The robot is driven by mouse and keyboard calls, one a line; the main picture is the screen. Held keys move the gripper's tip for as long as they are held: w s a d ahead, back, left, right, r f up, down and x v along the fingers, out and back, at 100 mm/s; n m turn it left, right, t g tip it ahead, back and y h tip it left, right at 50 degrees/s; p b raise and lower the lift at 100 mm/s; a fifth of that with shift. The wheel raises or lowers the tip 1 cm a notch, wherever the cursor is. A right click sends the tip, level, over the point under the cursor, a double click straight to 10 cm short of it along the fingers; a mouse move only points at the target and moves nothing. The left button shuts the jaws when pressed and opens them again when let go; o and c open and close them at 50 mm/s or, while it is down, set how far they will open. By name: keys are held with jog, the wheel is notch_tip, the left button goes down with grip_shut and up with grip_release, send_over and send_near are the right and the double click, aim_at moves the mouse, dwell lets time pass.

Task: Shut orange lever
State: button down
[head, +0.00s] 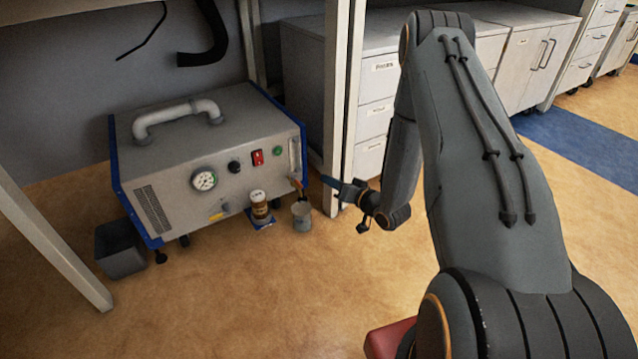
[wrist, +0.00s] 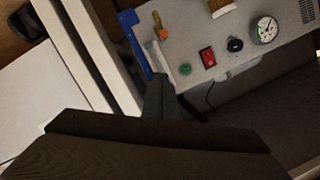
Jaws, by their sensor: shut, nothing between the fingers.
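The orange lever (head: 296,184) is small and sits at the lower right of the grey machine's front (head: 235,180), by a clear vertical tube. In the wrist view the orange lever (wrist: 157,20) shows at the top, on the machine's panel close to its blue edge. My gripper (head: 326,181) is shut and empty, just right of the lever in the head view, pointing left toward it. In the wrist view my gripper's dark fingers (wrist: 160,90) reach up toward the panel, below the lever in the picture. I cannot tell whether they touch the machine.
A metal cup (head: 302,217) stands on the floor below the lever. A brown jar (head: 259,205) stands left of it. A white table leg (head: 345,100) rises close behind my gripper. A dark bin (head: 120,250) is at the left. The floor in front is clear.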

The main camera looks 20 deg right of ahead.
aim_at(297, 183)
jog(key=w+a+f+b, duration=0.5)
jog(key=w+b, duration=0.1)
jog(key=w, duration=0.1)
jog(key=shift+w+a, duration=0.2)
jog(key=shift+a, duration=0.1)
dwell(0.4)
